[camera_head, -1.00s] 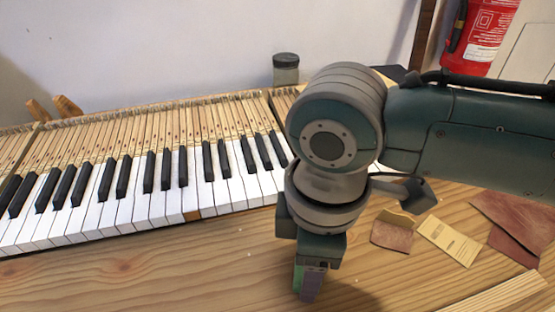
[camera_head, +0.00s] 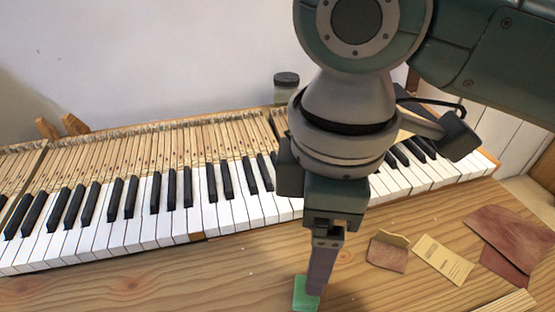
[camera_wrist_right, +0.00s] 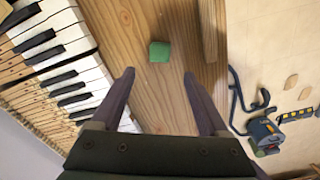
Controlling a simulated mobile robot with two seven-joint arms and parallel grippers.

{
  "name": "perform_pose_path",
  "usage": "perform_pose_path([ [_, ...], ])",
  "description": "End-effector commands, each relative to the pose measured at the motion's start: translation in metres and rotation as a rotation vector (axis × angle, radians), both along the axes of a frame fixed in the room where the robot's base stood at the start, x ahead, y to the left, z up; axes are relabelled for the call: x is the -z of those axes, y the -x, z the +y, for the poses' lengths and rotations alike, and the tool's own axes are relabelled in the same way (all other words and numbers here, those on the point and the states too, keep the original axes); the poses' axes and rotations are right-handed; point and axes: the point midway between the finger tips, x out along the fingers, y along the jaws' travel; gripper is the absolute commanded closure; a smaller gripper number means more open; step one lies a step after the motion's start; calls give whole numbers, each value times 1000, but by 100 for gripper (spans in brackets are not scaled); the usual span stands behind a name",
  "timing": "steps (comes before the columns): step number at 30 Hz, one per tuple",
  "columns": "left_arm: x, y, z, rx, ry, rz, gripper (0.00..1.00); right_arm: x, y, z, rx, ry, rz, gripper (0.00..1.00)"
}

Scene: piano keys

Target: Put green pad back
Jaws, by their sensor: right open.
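The green pad (camera_head: 305,294) is a small block on the wooden bench, in front of the keyboard, at the bottom of the head view. In the right wrist view the green pad (camera_wrist_right: 159,52) lies flat on the wood, just beyond the fingertips. My right gripper (camera_head: 318,290) points down over it and partly covers it in the head view. In the right wrist view its two fingers (camera_wrist_right: 159,74) are spread apart with nothing between them, and the pad is clear of both. My left gripper is not in view.
The piano keyboard (camera_head: 130,218) runs across the bench behind my right gripper. A jar (camera_head: 286,88) stands behind it. A yellow card (camera_head: 443,260) and reddish-brown pieces (camera_head: 515,238) lie to the right. A wooden block (camera_wrist_right: 212,28) lies near the bench edge.

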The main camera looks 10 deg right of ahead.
Motion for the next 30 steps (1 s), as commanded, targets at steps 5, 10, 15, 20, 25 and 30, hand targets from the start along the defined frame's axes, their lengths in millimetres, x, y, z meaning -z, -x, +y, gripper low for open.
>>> perform_pose_path([
  [5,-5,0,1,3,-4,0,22,-18,0,0,1,1,0,22],
  [10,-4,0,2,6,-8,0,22,-19,2,2,4,-10,1,22],
  [15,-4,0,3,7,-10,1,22,-9,25,29,64,-136,-16,22],
  [20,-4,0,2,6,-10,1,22,-5,51,44,303,-313,-72,22],
  [25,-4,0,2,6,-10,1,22,1,75,2,666,-347,-149,22],
  [30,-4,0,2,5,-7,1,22,6,105,-60,932,-250,-226,22],
])
